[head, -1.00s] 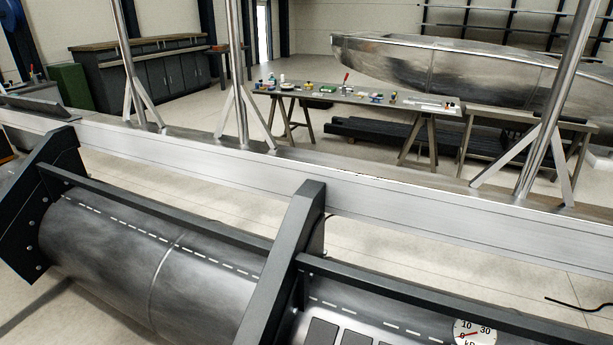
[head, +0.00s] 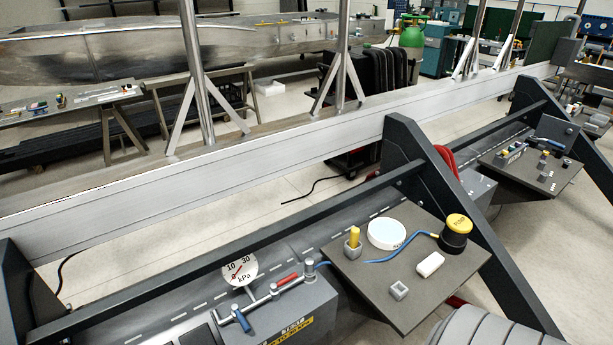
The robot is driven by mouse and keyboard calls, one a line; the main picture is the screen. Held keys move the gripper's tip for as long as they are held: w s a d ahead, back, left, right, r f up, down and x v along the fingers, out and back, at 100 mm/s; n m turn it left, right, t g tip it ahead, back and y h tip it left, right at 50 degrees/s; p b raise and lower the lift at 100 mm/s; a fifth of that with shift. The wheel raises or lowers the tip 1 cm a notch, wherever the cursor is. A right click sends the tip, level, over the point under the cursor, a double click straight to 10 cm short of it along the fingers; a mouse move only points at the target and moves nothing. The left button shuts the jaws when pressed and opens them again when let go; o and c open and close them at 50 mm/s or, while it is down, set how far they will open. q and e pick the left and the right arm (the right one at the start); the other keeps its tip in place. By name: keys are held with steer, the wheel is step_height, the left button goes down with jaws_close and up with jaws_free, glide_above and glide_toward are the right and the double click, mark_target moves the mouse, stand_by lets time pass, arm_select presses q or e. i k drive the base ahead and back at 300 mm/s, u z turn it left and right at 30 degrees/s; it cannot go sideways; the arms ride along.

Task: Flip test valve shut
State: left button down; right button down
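A thin metal pipe (head: 262,300) runs along the top of a grey box, with a red lever (head: 287,279) and a blue lever (head: 241,319) on it. The red lever lies roughly along the pipe, and the blue one points down toward the front. I cannot tell which lever is the test valve. A blue hose (head: 400,247) leads from near the pipe's right end across a plate to a black, yellow-topped knob (head: 456,233). Neither gripper is in view.
The dark plate (head: 375,283) also holds a white disc (head: 387,234), a yellow-handled piece in a grey holder (head: 353,243), a white block (head: 430,264) and a small grey cup (head: 398,289). Dark slanted frames (head: 450,215) and a long rail (head: 200,258) bound the float.

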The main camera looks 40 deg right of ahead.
mark_target(274, 286)
steer(key=z, duration=0.65)
steer(key=k, duration=0.65)
steer(key=u, duration=0.15)
steer(key=i, duration=0.4)
steer(key=z, duration=1.25)
steer(key=i, duration=1.05)
steer(key=z, duration=0.4)
